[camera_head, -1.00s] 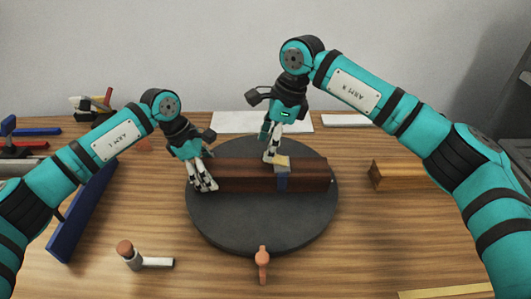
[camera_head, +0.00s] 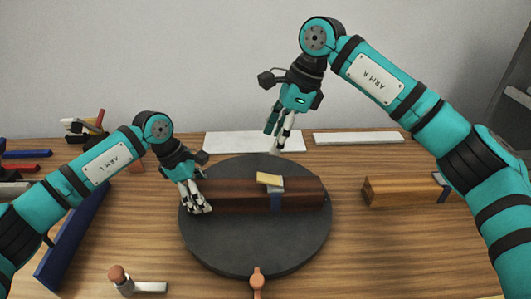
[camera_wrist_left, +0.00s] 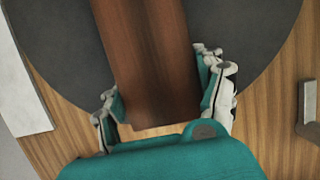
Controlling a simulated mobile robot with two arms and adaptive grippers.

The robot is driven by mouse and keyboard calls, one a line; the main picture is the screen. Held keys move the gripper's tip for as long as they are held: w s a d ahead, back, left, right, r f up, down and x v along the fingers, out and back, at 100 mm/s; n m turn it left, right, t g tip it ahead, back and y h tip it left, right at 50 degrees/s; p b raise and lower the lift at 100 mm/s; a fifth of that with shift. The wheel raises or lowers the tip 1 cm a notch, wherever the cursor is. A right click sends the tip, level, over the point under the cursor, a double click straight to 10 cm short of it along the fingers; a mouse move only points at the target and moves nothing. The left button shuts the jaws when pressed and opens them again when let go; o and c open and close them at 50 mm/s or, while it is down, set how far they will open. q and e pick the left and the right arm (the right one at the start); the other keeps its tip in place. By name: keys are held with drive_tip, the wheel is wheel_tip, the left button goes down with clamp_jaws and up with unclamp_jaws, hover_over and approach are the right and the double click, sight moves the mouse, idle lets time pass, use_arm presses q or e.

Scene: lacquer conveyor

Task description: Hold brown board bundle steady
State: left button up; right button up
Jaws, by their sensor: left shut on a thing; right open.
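The brown board bundle (camera_head: 245,194) lies flat on a dark round turntable (camera_head: 255,248). My left gripper (camera_head: 196,207) is shut on the bundle's left end. In the left wrist view the gripper (camera_wrist_left: 168,95) has a finger on each side of the bundle (camera_wrist_left: 150,60). My right gripper (camera_head: 279,148) is open and empty above the turntable's back edge, behind the bundle and apart from it.
An orange lever (camera_head: 257,280) sticks out at the turntable's front. A tan wooden block (camera_head: 400,191) with a blue band lies at right. A blue board (camera_head: 72,240) stands at left, near a brown-capped tool (camera_head: 122,280). White sheets (camera_head: 255,142) lie at the back.

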sight(258, 176)
drive_tip(key=shift+y, duration=0.3)
drive_tip(key=x, duration=1.1)
drive_tip(key=shift+d+f, duration=0.2)
drive_tip(key=shift+f, duration=0.2)
clamp_jaws()
drive_tip(key=shift+a+f+h, duration=0.15)
drive_tip(key=shift+f+h, duration=0.15)
drive_tip(key=shift+h, duration=0.4)
unclamp_jaws()
drive_tip(key=shift+r, duration=0.1)
